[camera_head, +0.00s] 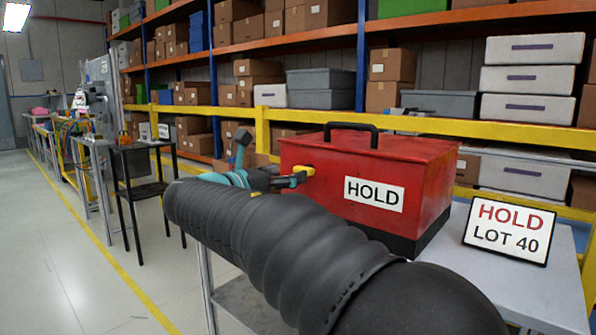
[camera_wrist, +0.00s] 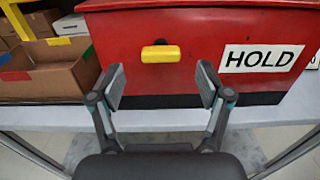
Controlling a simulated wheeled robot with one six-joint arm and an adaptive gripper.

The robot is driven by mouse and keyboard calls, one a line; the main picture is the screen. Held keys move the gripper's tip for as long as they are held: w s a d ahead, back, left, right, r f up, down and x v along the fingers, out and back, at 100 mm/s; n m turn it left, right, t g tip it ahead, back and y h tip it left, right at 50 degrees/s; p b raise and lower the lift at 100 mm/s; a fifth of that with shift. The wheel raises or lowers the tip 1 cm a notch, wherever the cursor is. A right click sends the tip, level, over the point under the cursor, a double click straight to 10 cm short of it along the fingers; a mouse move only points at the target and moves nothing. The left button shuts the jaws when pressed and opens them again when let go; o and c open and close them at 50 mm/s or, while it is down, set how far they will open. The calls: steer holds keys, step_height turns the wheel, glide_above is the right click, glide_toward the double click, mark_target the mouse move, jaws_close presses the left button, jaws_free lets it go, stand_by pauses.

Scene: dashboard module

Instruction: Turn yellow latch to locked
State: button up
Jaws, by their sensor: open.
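The yellow latch (camera_wrist: 160,54) is on the front of a red box (camera_wrist: 200,22), and it lies horizontal. In the head view the latch (camera_head: 303,170) shows at the left part of the red box (camera_head: 415,175), close to my gripper's tip. My gripper (camera_wrist: 160,87) is open and empty in the wrist view. Its two fingers stand apart, one on each side below the latch, and do not visibly touch it. In the head view my gripper (camera_head: 290,181) is partly hidden by my arm.
A HOLD label (camera_wrist: 262,58) is on the box front. A HOLD LOT 40 sign (camera_head: 508,228) stands at right on the grey table (camera_head: 545,285). An open cardboard box (camera_wrist: 45,72) stands left of the red box. A yellow rail (camera_head: 400,121) and shelves are behind.

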mark_target(300, 170)
steer(key=shift+x, duration=2.55)
steer(key=c, duration=1.2)
